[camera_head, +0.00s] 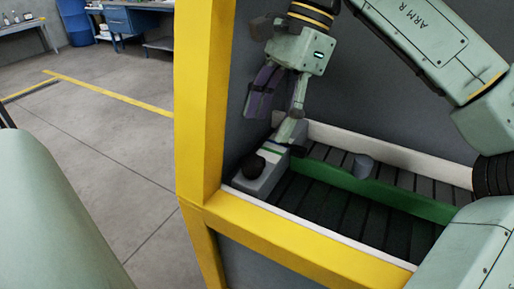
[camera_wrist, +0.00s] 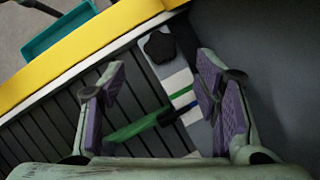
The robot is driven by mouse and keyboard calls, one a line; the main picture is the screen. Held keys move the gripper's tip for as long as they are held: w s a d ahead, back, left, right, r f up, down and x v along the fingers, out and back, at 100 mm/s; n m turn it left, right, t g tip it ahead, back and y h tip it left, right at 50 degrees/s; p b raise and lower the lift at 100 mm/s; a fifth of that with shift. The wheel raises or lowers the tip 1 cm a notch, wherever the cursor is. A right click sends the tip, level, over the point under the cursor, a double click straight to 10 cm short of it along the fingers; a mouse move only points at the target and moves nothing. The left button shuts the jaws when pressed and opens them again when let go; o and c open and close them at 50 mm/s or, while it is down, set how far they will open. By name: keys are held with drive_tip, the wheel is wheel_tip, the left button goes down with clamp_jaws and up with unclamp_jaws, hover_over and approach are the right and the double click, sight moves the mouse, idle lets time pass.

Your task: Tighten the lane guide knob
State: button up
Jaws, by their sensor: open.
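The black lobed lane guide knob (camera_wrist: 160,47) sits on top of a grey block with white, green and blue stripes. In the head view the knob (camera_head: 254,166) is at the near left end of the lane, upright on its grey block (camera_head: 262,180). My gripper (camera_wrist: 161,62) is open, its purple-padded fingers wide apart with nothing between the pads. The green lane guide (camera_head: 372,186) runs right from the block.
A yellow frame post (camera_head: 198,100) stands left of the lane, and a yellow beam (camera_head: 300,245) crosses its front. A grey cylinder (camera_head: 363,166) stands at the guide. White rails (camera_head: 395,153) edge the dark slatted bed. A teal tray (camera_wrist: 62,40) lies beyond the beam.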

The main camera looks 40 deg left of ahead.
sight(254, 160)
drive_tip(key=p+x, duration=0.1)
drive_tip(key=x, duration=0.6)
drive_tip(key=shift+c, duration=0.4)
drive_tip(key=c, duration=1.1)
